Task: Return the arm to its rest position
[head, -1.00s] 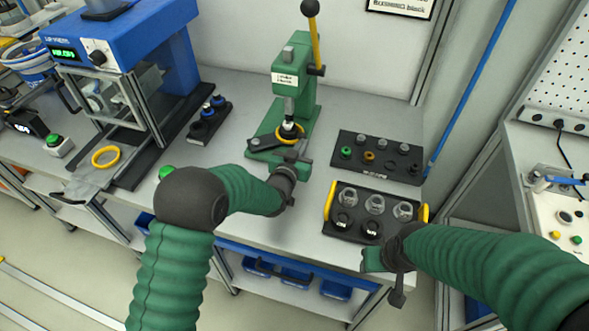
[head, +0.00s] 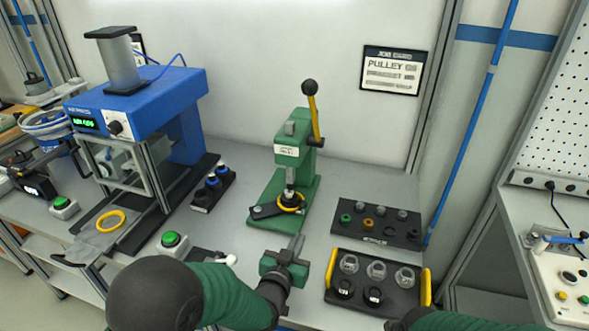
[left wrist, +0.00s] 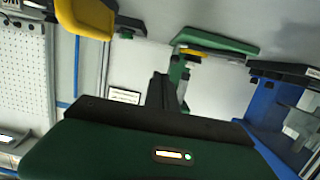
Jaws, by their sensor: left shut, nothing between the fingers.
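My left gripper (head: 290,256) is shut and empty in the head view. It is above the front part of the bench, in front of the green arbor press (head: 296,160) and apart from it. The gripper's dark fingers also show in the left wrist view (left wrist: 162,92). My right arm shows only as a green sleeve and a dark joint at the bottom right of the head view. The right gripper is out of the picture.
A black tray (head: 345,299) with yellow handles and clear jars stands right of the left gripper. Behind it is a dark rack (head: 350,228) of small parts. A blue machine (head: 150,90) stands at the left, with a green button (head: 171,239) in front.

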